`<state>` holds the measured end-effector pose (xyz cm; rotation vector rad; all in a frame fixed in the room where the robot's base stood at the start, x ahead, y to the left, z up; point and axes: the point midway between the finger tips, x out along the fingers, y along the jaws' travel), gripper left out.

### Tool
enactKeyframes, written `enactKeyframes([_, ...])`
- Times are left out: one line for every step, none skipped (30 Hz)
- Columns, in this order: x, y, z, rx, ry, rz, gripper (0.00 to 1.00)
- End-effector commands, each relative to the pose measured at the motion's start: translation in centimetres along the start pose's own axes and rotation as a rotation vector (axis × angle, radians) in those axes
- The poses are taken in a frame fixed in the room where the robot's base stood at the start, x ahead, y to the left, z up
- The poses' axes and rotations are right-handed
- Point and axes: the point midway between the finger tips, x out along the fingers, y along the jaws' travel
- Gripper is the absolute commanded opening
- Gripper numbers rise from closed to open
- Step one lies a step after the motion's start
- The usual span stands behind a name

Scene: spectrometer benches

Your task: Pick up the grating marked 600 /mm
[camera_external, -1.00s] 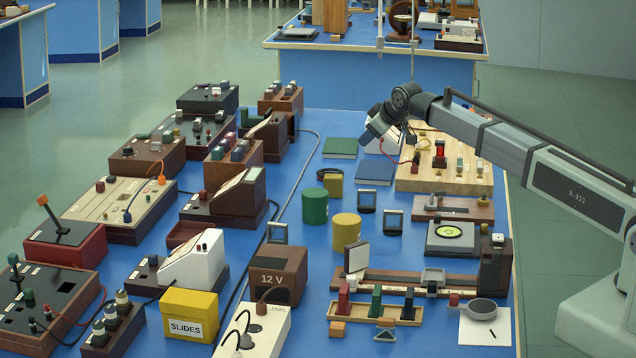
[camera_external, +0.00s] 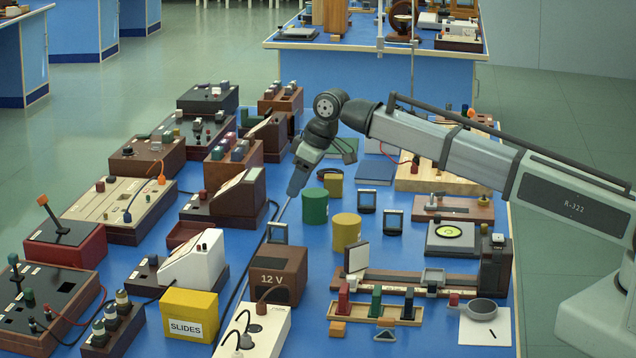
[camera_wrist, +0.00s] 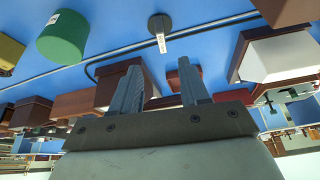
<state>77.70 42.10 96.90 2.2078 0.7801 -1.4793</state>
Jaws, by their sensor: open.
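Three small dark-framed plates stand upright on the blue bench: one (camera_external: 277,233) behind the 12 V box, one (camera_external: 367,201) right of the green cylinder, and another (camera_external: 393,221) nearer the front. My gripper (camera_external: 292,192) hangs tilted down above the bench, left of the green cylinder and above and behind the leftmost plate. In the wrist view, my gripper (camera_wrist: 160,65) has its two fingers apart with nothing between them.
A green cylinder (camera_external: 315,206) and a yellow cylinder (camera_external: 346,232) stand to the right. A brown 12 V box (camera_external: 277,275) stands in front. A wooden meter box (camera_external: 235,195) is close on the left. A dark cable runs along the bench beneath my gripper.

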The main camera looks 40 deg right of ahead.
Motion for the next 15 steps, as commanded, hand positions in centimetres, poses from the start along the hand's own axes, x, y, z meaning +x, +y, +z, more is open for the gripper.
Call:
enactKeyframes([0.8,0.0,-0.1,0.0,-0.001,0.0,0.45])
enactKeyframes([1.3,0.0,-0.1,0.0,0.0,0.0,0.45])
enactKeyframes([2.0,0.1,-0.1,0.001,-0.001,0.0,0.45])
enactKeyframes([2.6,0.1,-0.1,0.001,-0.002,0.0,0.45])
enactKeyframes([3.1,0.1,-0.1,0.001,-0.001,0.0,0.45])
enactKeyframes([3.8,0.1,-0.1,0.001,0.0,0.0,0.45])
enactKeyframes([4.3,0.1,-0.1,0.001,0.0,0.001,0.45])
enactKeyframes([4.8,0.1,-0.1,0.001,-0.001,0.0,0.45])
enactKeyframes([5.4,0.1,-0.1,0.001,-0.001,0.001,0.45])
enactKeyframes([5.8,0.1,-0.1,0.001,0.0,0.001,0.45])
enactKeyframes([6.1,0.1,-0.1,0.001,0.001,0.001,0.45])
enactKeyframes([6.5,0.1,-0.1,0.001,0.001,0.001,0.45])
enactKeyframes([6.8,0.1,-0.1,0.001,0.001,0.001,0.45])
enactKeyframes([7.0,0.1,-0.1,0.001,0.001,0.001,0.45])
enactKeyframes([7.3,0.1,-0.1,0.001,0.001,0.001,0.45])
